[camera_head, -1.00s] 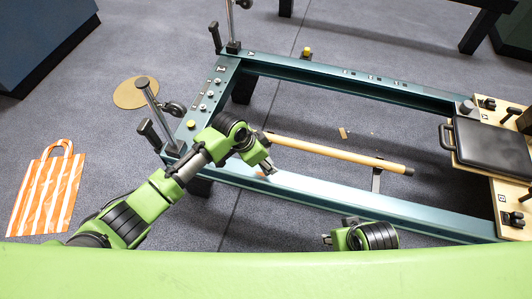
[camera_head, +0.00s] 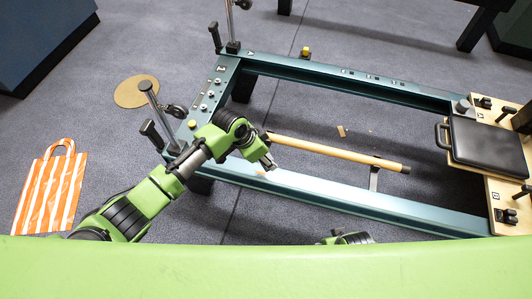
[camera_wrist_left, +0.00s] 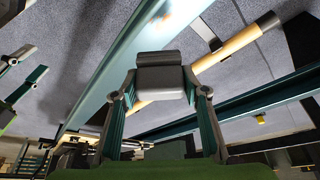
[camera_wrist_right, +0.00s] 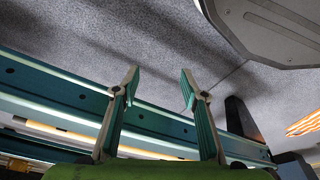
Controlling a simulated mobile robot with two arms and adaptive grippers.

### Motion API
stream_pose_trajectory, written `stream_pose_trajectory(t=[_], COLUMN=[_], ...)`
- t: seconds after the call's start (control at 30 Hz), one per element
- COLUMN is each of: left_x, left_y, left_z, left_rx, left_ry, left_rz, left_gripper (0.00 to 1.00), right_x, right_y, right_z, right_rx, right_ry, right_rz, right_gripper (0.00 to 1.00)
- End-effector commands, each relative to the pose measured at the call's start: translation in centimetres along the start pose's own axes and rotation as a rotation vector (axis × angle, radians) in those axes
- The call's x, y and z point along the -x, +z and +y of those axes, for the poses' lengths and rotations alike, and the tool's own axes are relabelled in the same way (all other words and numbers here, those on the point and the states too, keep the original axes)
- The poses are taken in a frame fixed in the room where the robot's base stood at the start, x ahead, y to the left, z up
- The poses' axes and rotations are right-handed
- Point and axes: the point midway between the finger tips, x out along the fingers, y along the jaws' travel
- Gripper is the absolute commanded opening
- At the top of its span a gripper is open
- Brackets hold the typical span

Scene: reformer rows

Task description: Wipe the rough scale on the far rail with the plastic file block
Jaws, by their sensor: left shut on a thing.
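My left gripper (camera_head: 269,166) is low over the front rail (camera_head: 350,195) of the bench frame, the rail nearer to me. In the left wrist view it (camera_wrist_left: 158,92) is shut on a grey file block (camera_wrist_left: 160,76). A small orange-brown patch (camera_head: 261,173) shows on that rail beside the fingertips, and a reddish patch (camera_wrist_left: 165,22) shows beyond the block. I cannot tell whether the block touches the rail. The back rail (camera_head: 330,77) shows no clear patch. My right gripper (camera_wrist_right: 158,88) is open and empty; in the head view its arm is mostly hidden.
A wooden bar (camera_head: 335,152) lies between the rails. The carriage with a black pad (camera_head: 488,146) is at the right. Upright posts (camera_head: 150,100) stand at the left end. A striped bag (camera_head: 50,187) and a round tan disc (camera_head: 135,91) lie on the floor.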

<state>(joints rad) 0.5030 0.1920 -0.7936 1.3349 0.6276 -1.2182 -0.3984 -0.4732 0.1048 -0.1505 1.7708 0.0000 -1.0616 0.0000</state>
Motion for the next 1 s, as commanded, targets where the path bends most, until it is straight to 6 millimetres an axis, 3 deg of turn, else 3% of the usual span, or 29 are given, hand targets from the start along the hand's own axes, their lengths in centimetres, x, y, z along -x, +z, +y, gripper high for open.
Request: stream_pose_trajectory(t=[0.4, 1.0], left_x=[0.8, 0.8], left_y=[-0.3, -0.3], left_z=[0.0, 0.0], left_rx=[0.002, 0.002], left_ry=[-0.001, -0.001], left_rz=[0.001, 0.001], left_gripper=[0.24, 0.24], right_x=[-2.3, -2.4], right_y=[1.7, 1.8], right_z=[-0.1, -0.1], right_rx=[0.003, 0.003], right_ry=[-0.002, -0.002], right_rz=[-0.016, -0.016], right_gripper=[0.4, 0.4])
